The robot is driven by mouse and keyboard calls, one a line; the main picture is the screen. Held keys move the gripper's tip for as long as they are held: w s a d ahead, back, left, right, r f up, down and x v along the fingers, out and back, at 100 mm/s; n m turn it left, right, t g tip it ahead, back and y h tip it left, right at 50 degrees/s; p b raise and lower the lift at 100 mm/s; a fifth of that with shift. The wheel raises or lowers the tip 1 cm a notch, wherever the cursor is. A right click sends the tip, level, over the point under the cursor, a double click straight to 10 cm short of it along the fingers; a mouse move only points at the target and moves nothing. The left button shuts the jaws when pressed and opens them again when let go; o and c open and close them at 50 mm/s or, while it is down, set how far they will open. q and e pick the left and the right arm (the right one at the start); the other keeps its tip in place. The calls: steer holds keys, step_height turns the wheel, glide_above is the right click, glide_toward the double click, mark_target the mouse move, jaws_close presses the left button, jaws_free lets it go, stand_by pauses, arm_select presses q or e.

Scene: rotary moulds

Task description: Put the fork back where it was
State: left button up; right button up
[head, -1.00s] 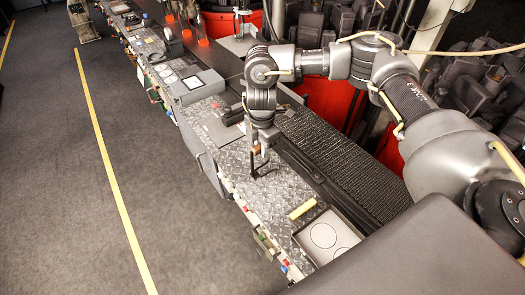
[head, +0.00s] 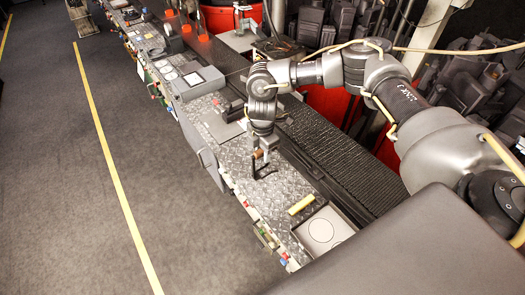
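My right gripper (head: 261,157) points down over the diamond-plate bench top (head: 243,178), just right of the grey block. It looks shut on a small brown piece with a dark, bent part below it, which I take to be the fork (head: 264,173). The fork's lower end is at or just above the plate; I cannot tell whether it touches. Its finer shape is too small to make out. My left gripper is not in view.
A yellow bar (head: 301,205) lies on the plate nearer me, beside a light tray (head: 339,222) with a circle in it. A dark ribbed belt (head: 340,160) runs behind. Grey boxes (head: 198,82) stand farther along the bench. Open floor (head: 80,190) lies left.

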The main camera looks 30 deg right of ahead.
steer(key=shift+o, duration=0.5)
steer(key=shift+r, duration=0.1)
step_height(320, 180, up, 11)
steer(key=b, duration=0.3)
steer(key=shift+b, duration=0.4)
steer(key=shift+r, duration=0.6)
step_height(320, 180, down, 11)
steer(key=p, duration=0.3)
steer(key=shift+p, duration=0.4)
steer(key=shift+f, duration=0.75)
steer(key=shift+r, duration=0.2)
